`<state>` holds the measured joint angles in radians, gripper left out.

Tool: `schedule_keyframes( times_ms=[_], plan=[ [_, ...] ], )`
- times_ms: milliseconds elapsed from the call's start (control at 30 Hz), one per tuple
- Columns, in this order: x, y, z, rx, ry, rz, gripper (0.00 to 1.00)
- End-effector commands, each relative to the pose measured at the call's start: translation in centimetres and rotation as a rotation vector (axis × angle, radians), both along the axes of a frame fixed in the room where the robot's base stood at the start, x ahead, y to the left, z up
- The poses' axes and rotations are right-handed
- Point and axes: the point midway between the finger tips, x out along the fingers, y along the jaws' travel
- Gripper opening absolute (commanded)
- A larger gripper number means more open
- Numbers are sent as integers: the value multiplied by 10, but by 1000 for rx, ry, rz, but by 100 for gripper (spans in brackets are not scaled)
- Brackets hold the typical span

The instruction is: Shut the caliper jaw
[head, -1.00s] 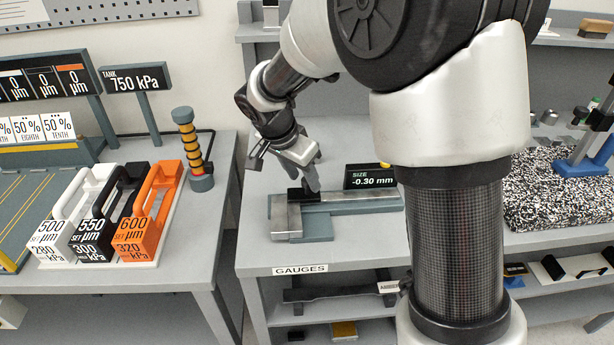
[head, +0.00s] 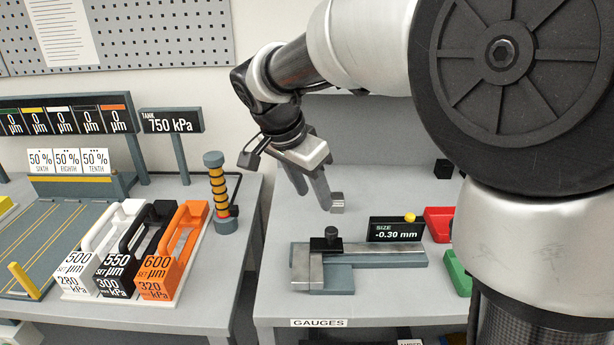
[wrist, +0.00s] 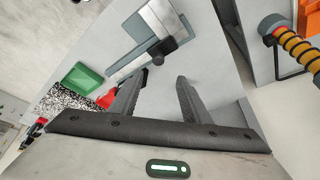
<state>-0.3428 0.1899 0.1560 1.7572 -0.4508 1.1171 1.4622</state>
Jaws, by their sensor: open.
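The caliper (head: 385,257) lies on the gauges bench, a grey bar with a pale fixed jaw (head: 300,266) at its left end. Its black sliding jaw (head: 325,245), topped by a round knob, sits close against the fixed jaw, and I see no clear gap. The size display (head: 396,230) behind it reads -0.30 mm. My gripper (head: 313,197) is open and empty, above and behind the caliper, apart from it. In the wrist view, my gripper's fingers (wrist: 163,76) are spread, with the caliper's black knob (wrist: 168,45) beyond them.
Red (head: 438,222) and green (head: 457,272) trays lie to the right. Orange, black and white handled blocks (head: 170,250) stand on the left bench, near a ringed post (head: 220,195).

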Motion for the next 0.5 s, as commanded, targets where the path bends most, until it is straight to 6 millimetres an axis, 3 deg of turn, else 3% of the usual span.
schedule_keyframes(
  times_ms=[200, 500],
  plan=[
    [-8, 8, 27, 0, -1, 0, 43],
    [-10, 10, 32, 0, 0, 0, 43]
  ],
)
